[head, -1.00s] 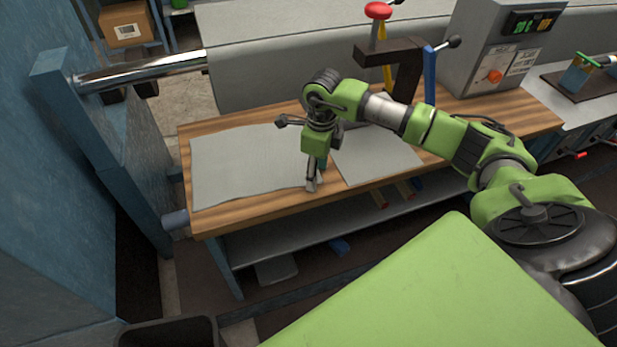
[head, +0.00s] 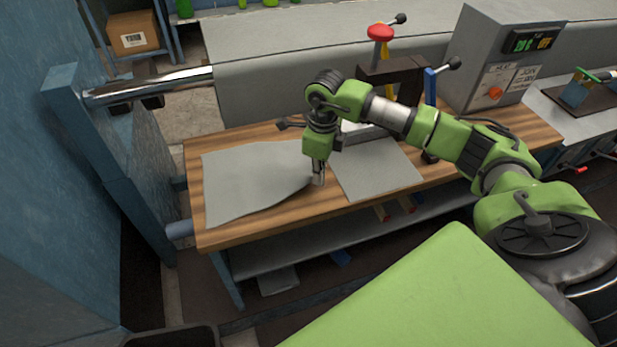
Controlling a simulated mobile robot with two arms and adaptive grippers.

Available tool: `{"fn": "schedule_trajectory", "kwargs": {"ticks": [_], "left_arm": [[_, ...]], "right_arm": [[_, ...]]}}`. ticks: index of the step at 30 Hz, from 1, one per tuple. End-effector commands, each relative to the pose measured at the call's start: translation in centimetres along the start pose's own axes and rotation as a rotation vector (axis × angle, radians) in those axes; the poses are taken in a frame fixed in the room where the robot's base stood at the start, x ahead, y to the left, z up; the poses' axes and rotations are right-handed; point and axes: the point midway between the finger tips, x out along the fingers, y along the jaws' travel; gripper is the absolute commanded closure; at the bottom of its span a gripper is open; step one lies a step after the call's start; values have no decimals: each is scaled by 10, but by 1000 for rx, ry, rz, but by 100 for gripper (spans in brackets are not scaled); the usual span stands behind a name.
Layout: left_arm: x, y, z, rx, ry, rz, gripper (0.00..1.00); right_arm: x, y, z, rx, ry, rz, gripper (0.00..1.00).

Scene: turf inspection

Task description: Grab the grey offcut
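Two flat grey pieces lie on the wooden bench top; I cannot tell from looks alone which one is called the offcut. The left grey sheet (head: 250,178) is larger, and its front edge bends up toward its right corner. The right grey sheet (head: 378,170) lies flat and is partly hidden by my arm. My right gripper (head: 318,181) points down between the two sheets. Its fingers look closed on the front right corner of the left sheet, which seems slightly raised there. My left gripper is not in view.
The wooden bench (head: 270,220) has bare strips along its front edge. A dark clamp stand with a red knob (head: 381,32) and a grey control box (head: 502,65) stand behind my arm. A blue frame with a metal roller (head: 150,85) is at the left.

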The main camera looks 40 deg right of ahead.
Motion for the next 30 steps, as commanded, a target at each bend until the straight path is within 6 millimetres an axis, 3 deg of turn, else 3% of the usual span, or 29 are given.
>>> {"fn": "schedule_trajectory", "kwargs": {"ticks": [1,9,22,30], "left_arm": [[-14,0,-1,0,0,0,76],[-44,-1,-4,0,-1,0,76],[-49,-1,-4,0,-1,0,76],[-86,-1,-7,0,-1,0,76]], "right_arm": [[-18,0,0,-1,-1,-1,100],[-70,0,0,0,-1,-1,100],[-80,-1,1,0,0,-1,100],[-142,-1,0,0,-1,-3,100]]}}
